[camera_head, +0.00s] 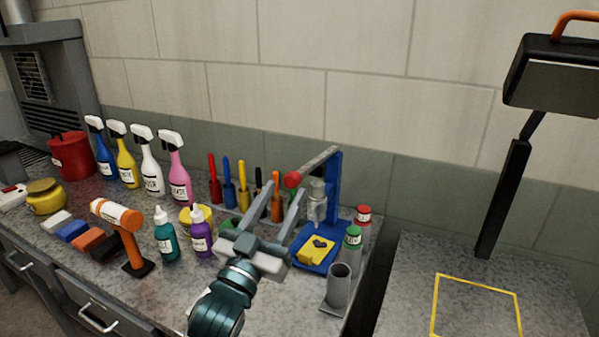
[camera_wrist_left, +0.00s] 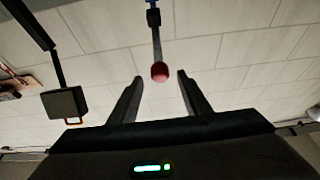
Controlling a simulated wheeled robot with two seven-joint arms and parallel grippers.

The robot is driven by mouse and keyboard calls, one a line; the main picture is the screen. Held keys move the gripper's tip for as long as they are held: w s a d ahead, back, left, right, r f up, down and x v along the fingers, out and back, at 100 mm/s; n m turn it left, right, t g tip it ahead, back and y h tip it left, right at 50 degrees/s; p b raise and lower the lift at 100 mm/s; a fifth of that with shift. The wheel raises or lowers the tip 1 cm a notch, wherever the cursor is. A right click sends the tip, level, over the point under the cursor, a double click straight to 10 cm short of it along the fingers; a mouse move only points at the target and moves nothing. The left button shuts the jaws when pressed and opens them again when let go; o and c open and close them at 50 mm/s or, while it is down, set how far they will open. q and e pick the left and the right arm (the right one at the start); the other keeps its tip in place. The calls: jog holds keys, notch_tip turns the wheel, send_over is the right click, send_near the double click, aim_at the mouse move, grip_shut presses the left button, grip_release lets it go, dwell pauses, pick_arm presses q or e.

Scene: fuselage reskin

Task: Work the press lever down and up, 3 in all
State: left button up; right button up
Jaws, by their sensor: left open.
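The press (camera_head: 336,185) has a blue frame and base and stands at the right end of the workbench. Its grey lever (camera_head: 316,163) reaches out from the top of the post toward me and ends in a red knob (camera_head: 292,179). A yellow block (camera_head: 315,249) with a dark mark lies on the base. My left gripper (camera_head: 280,197) is open and empty in front of the press, close below the knob in the head view. In the left wrist view, the knob (camera_wrist_left: 159,72) shows between the two fingertips, touching neither. My right gripper is out of view.
Spray bottles (camera_head: 150,165), screwdrivers (camera_head: 244,187) and two dropper bottles (camera_head: 201,231) crowd the bench left of the press. A grey cup (camera_head: 340,284) and small red-capped and green-capped bottles (camera_head: 353,238) stand close at its right. A yellow-outlined square (camera_head: 478,282) on the right table is empty.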

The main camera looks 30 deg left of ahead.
aim_at(296, 172)
pick_arm(q)
jog(key=p+x, duration=0.2)
jog(key=x, duration=0.5)
jog(key=shift+w+r+p, duration=0.15)
jog(key=shift+w+p, duration=0.05)
jog(key=shift+p, duration=0.1)
jog(key=shift+x, duration=0.8)
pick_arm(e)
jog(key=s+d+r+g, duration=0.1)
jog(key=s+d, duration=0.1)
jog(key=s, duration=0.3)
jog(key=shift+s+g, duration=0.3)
pick_arm(q)
grip_shut()
